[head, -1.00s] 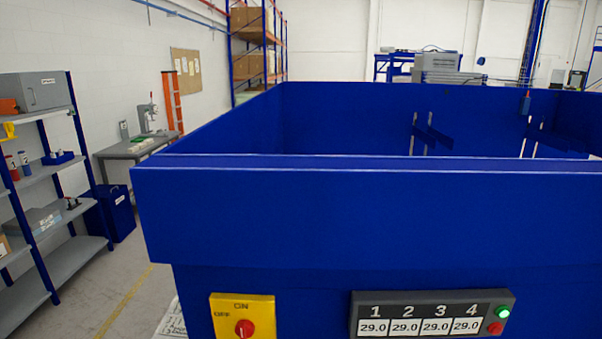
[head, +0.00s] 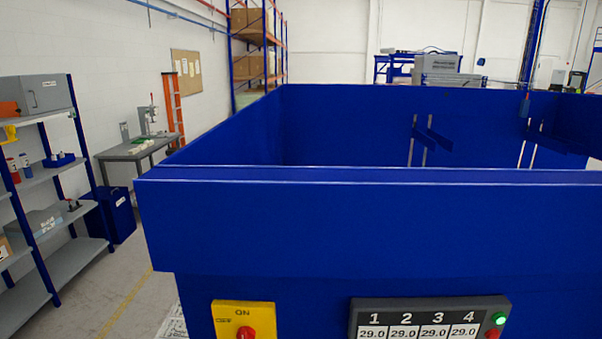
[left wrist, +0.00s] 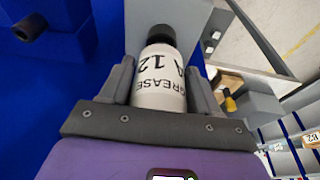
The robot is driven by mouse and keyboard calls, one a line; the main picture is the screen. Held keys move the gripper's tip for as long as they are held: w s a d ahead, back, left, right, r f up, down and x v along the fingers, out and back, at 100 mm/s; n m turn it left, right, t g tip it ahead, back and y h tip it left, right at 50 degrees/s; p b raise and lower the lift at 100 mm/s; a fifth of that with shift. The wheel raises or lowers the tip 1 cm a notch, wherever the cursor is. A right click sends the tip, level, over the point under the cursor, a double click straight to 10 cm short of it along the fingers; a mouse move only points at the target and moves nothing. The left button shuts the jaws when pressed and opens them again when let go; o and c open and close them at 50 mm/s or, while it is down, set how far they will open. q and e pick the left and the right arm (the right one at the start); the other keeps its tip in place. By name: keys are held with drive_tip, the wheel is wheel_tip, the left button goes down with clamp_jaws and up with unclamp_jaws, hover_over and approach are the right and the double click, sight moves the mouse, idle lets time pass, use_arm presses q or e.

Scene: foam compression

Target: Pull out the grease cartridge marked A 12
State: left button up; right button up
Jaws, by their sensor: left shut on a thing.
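The grease cartridge (left wrist: 160,80) shows in the left wrist view. It is white with a black cap and dark lettering that reads GREASE and A 12. My left gripper (left wrist: 160,85) has its two grey fingers on either side of the cartridge body and is shut on it. The cap end points away from the palm, close to a grey block (left wrist: 190,20). I cannot tell whether the cartridge touches that block. Neither gripper shows in the head view.
A large blue machine (head: 350,230) fills the front of the head view, with a yellow switch plate (head: 228,320) and a numbered readout panel (head: 425,312). A grey-shelved rack (head: 50,225) and a workbench (head: 135,150) stand left.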

use_arm(q)
drive_tip(key=shift+r, duration=0.1)
drive_tip(key=shift+w+p+v, duration=0.2)
drive_tip(key=shift+p+v, duration=0.6)
drive_tip(key=shift+w+p+v, duration=0.2)
drive_tip(key=shift+p+v, duration=0.6)
drive_tip(key=shift+p, duration=0.05)
drive_tip(key=shift+w+p+v, duration=0.2)
drive_tip(key=shift+p+v, duration=0.6)
drive_tip(key=shift+r, duration=0.1)
